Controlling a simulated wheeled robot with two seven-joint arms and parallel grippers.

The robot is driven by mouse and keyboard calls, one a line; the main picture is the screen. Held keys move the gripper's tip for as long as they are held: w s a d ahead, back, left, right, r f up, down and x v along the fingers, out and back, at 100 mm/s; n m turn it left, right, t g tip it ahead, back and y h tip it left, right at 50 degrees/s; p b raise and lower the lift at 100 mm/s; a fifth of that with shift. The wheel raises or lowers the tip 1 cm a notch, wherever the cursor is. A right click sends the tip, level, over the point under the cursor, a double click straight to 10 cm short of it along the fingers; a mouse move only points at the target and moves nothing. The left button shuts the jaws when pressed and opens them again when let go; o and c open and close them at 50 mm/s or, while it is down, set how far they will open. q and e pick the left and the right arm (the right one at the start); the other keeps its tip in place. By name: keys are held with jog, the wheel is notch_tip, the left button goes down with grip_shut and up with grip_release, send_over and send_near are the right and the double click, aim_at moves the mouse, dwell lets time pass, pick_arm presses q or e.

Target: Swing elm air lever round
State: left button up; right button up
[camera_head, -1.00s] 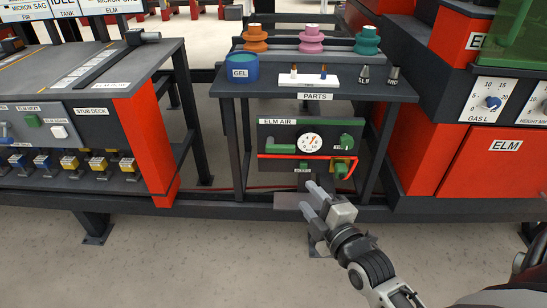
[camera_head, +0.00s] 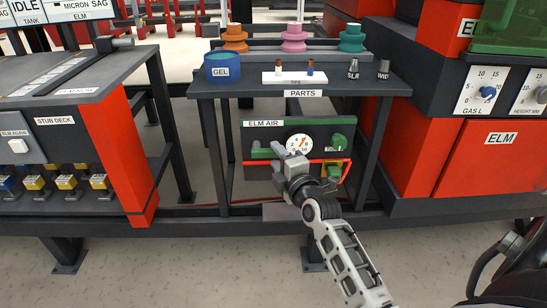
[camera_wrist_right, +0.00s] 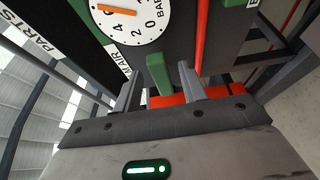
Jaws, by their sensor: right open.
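The ELM AIR panel (camera_head: 285,124) hangs under the parts table. It carries a round white gauge (camera_head: 299,143) and, at left, a horizontal green lever (camera_head: 261,153). My right gripper (camera_head: 275,155) is open in front of the panel, at the lever; it hides part of the lever and the panel's lower middle. In the right wrist view the green lever (camera_wrist_right: 158,74) lies between the two open fingers (camera_wrist_right: 160,85), with no clear grip on it. My left gripper is not in view.
A green knob (camera_head: 338,142) and a yellow-green valve (camera_head: 332,172) sit at the panel's right. A red line (camera_head: 335,161) runs across the panel. The parts table (camera_head: 360,92) overhangs above, its legs on both sides. An orange ELM cabinet (camera_head: 485,160) stands at right.

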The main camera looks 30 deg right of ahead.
jog(key=shift+w+d, duration=0.2)
jog(key=shift+w, duration=1.15)
jog(key=shift+b, duration=0.3)
grip_shut()
